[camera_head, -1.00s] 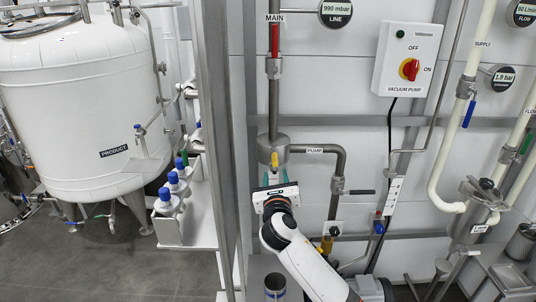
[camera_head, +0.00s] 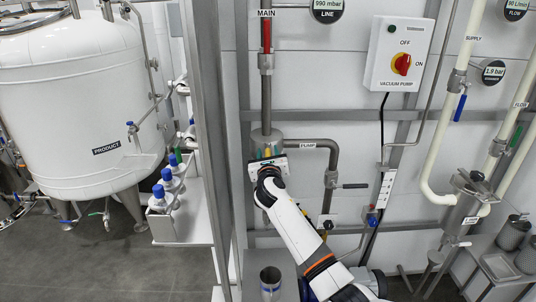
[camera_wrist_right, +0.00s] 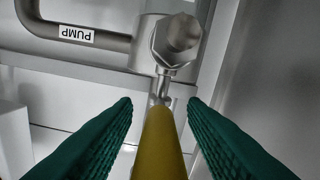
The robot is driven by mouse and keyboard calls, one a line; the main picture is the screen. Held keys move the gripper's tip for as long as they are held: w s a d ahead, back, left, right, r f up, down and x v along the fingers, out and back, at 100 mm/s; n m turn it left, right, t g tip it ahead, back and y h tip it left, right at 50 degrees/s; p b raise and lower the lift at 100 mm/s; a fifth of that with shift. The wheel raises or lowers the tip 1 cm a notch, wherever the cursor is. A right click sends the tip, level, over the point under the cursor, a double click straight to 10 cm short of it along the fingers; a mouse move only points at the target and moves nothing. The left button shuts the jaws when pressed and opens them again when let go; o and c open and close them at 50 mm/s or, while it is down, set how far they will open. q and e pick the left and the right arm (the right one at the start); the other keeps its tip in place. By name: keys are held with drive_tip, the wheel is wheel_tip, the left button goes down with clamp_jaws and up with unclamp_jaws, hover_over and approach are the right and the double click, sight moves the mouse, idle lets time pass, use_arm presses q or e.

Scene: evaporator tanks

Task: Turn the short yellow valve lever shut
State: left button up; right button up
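The short yellow valve lever (camera_wrist_right: 160,150) runs up the middle of the right wrist view, from the lower edge to a metal stem under a hex-nut valve fitting (camera_wrist_right: 178,38). My right gripper (camera_wrist_right: 160,104) is open, with one green ribbed finger on each side of the lever. Gaps show between the lever and both fingertips. In the head view, my right gripper (camera_head: 262,153) is up at the vessel on the main pipe, and only a bit of the yellow lever (camera_head: 267,152) shows between its fingers. My left gripper is not in view.
A steel upright (camera_head: 207,120) and a shelf of blue-capped bottles (camera_head: 180,229) stand left. The vacuum pump box (camera_head: 399,56) hangs upper right.

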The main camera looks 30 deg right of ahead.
drive_tip(key=shift+c, duration=0.6)
clamp_jaws()
